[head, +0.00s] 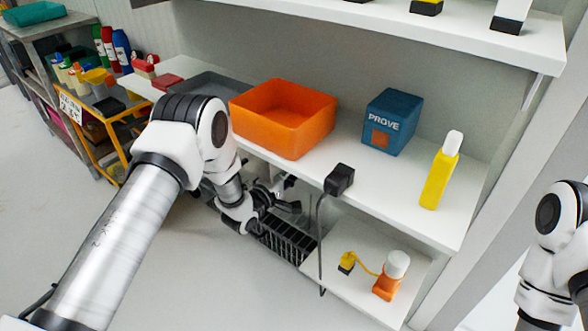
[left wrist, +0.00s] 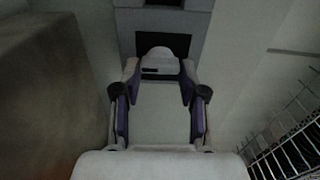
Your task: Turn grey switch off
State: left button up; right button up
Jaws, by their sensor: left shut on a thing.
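In the left wrist view the two purple-padded fingers of the left gripper (left wrist: 160,74) stand on either side of a light grey, rounded piece with a dark slot, apparently the grey switch (left wrist: 163,53). The gripper is shut on it. Dark panels lie behind it. The switch cannot be made out in the head view. My right arm shows at the right edge; its gripper is out of view.
The upper shelf (head: 462,225) holds an orange bin (head: 285,135), a blue PROVE box (head: 390,122), a yellow bottle (head: 437,180) and a black block (head: 340,178) with a cable. A wire rack (left wrist: 285,135) is close on the right in the left wrist view.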

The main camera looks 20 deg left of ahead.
pick_arm(q)
jog(key=o, duration=1.1)
jog(key=shift+o, duration=0.2)
jog(key=shift+s, duration=0.1)
jog(key=v, duration=1.1)
jog(key=shift+s+a, duration=0.15)
jog(key=shift+s, duration=0.25)
